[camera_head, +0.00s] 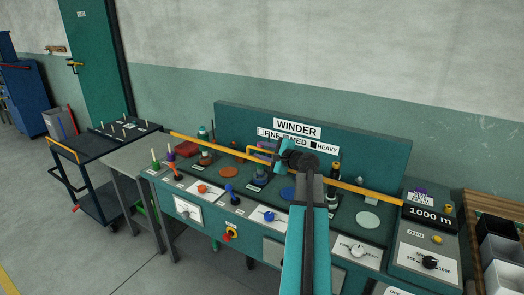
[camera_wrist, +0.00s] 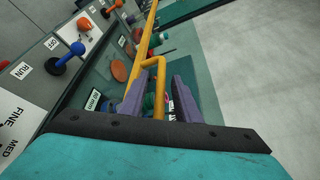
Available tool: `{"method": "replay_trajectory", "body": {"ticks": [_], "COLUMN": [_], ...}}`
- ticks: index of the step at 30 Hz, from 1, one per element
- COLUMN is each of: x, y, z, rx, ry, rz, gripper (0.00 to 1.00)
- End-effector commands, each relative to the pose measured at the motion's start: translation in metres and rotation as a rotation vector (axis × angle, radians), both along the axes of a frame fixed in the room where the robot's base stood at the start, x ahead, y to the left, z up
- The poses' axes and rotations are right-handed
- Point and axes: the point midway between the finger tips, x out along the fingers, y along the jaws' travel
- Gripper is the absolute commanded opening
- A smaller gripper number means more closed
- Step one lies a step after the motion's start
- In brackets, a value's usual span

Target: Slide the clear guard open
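The clear guard shows mainly by its long yellow rail (camera_head: 350,186), which runs across the front of the WINDER console. The rail also runs up the wrist view (camera_wrist: 146,32). A yellow loop handle (camera_head: 256,150) sticks out from the rail, and it also shows in the wrist view (camera_wrist: 161,92). The clear sheet itself is hard to make out. My gripper (camera_head: 269,147) is at the handle. In the wrist view my two purple fingers (camera_wrist: 161,84) stand apart on either side of one handle bar, with gaps visible. I cannot tell whether either finger touches it.
The console panel carries several knobs and levers, including a blue lever (camera_head: 229,195) and a red-yellow switch (camera_head: 231,233). Spools and orange discs stand behind the rail. A 1000 m counter (camera_head: 430,215) is at the right end. A dark cart (camera_head: 95,150) stands left.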

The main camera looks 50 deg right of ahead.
Motion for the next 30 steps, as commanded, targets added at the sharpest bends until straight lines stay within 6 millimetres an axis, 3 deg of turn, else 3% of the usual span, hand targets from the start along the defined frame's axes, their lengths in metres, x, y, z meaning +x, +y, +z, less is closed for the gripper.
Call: {"method": "replay_trajectory", "body": {"ticks": [7,12,23,30], "x": [0.000,0.000,0.000,0.000], "y": [0.000,0.000,0.000,0.001], "z": [0.000,0.000,-0.002,-0.018], "rx": [0.000,0.000,0.000,0.001], "ry": [0.000,0.000,0.000,0.001], "rz": [0.000,0.000,0.000,0.002], "gripper": [0.28,0.00,0.00,0.00]}}
